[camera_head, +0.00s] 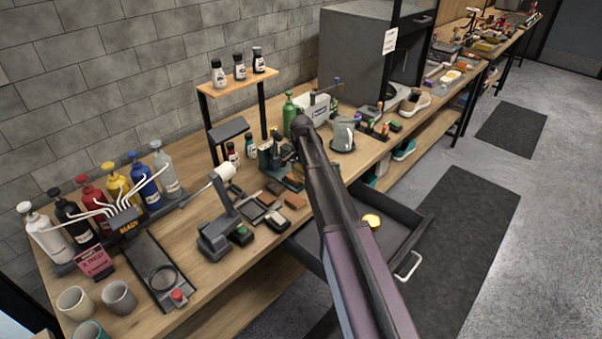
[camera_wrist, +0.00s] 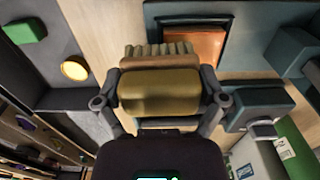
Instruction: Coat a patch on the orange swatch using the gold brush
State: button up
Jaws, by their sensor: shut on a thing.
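The gold brush (camera_wrist: 160,92) is held crosswise between the two fingers of my gripper (camera_wrist: 160,80) in the wrist view. Its tan bristles (camera_wrist: 160,50) point toward the top of that picture. The orange swatch (camera_wrist: 206,46) lies in a dark frame at the upper right, up and to the right of the bristles. In the head view my arm reaches over the bench, and the gripper and brush cannot be made out clearly among the dark items there.
A bench (camera_head: 205,262) is crowded with bottles, mugs and tools. A tape-like dispenser (camera_head: 222,232) stands left of my arm. A dark block (camera_wrist: 257,104) is close right of the gripper.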

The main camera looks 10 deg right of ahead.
jog(key=shift+r+p, duration=2.15)
jog(key=shift+r, duration=0.3)
jog(key=shift+r, duration=0.1)
jog(key=shift+r+p, duration=1.4)
jog(key=shift+p, duration=0.15)
jog(key=shift+s, duration=0.1)
